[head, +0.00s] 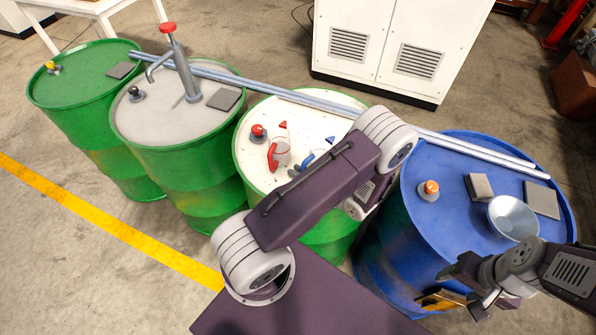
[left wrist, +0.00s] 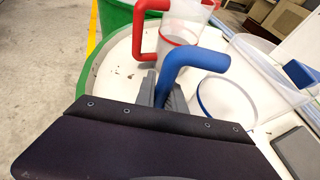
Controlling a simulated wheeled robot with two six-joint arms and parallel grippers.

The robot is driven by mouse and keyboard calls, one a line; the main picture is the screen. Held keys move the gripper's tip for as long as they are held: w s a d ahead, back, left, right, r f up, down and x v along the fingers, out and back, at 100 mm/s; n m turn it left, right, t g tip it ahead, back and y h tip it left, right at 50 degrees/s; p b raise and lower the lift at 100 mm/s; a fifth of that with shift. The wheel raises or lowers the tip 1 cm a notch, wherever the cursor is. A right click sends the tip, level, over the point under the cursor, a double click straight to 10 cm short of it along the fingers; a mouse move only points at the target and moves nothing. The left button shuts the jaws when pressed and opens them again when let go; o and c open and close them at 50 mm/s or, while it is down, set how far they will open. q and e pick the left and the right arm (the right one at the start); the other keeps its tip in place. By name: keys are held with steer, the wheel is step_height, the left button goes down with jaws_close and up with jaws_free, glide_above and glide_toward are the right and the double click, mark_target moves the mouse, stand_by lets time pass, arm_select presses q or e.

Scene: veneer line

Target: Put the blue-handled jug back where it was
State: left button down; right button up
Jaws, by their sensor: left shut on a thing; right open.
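The blue-handled jug (left wrist: 240,85) is clear, with a blue handle, a blue ring and a blue spout. Its handle (head: 312,161) shows in the head view above the white-topped green drum (head: 262,178), partly behind my left arm. In the left wrist view my left gripper (left wrist: 162,95) is shut on the blue handle. In the head view that gripper is mostly hidden by my arm. I cannot tell whether the jug touches the drum top. A red-handled clear jug (head: 282,152) stands close to its left. My right gripper (head: 468,287) is open and empty in front of the blue drum.
The blue drum (head: 455,175) carries a metal bowl (head: 513,217), grey blocks and an orange-capped fitting (head: 429,189). A red knob (head: 258,133) stands on the white top. Long metal rails (head: 300,97) cross the drums behind. A drum with a pump (head: 184,75) is left.

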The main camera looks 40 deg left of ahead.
arm_select(q)
steer(key=shift+f, duration=0.1)
steer(key=c, duration=1.4)
jaws_free()
